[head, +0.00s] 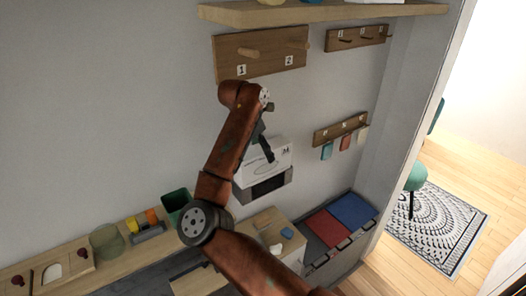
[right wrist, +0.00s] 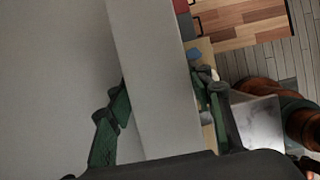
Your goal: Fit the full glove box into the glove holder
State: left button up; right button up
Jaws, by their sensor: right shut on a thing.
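The white glove box (head: 277,160) is upright against the wall in the head view, right at the dark glove holder (head: 264,189). Its lower part meets the holder's top; I cannot tell how deep it sits inside. My right gripper (head: 267,150) reaches the box from above and is shut on it. In the right wrist view the box (right wrist: 155,70) is a pale slab between the green fingers of the right gripper (right wrist: 165,105). The holder is not clearly visible there. My left gripper is in neither view.
A wooden peg board (head: 230,50) and a shelf (head: 330,12) are above. A hook rail (head: 341,129) with hanging cloths is to the right. Below are a wooden counter (head: 263,222), red (head: 326,228) and blue (head: 351,209) panels, and a green bin (head: 176,203).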

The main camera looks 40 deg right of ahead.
jog(key=shift+f, duration=0.1)
jog(key=shift+f+b, duration=1.1)
jog(key=shift+f, duration=0.25)
jog(key=shift+f+b, duration=1)
jog(key=shift+f, duration=0.5)
jog(key=shift+f, duration=0.15)
jog(key=o, duration=1.7)
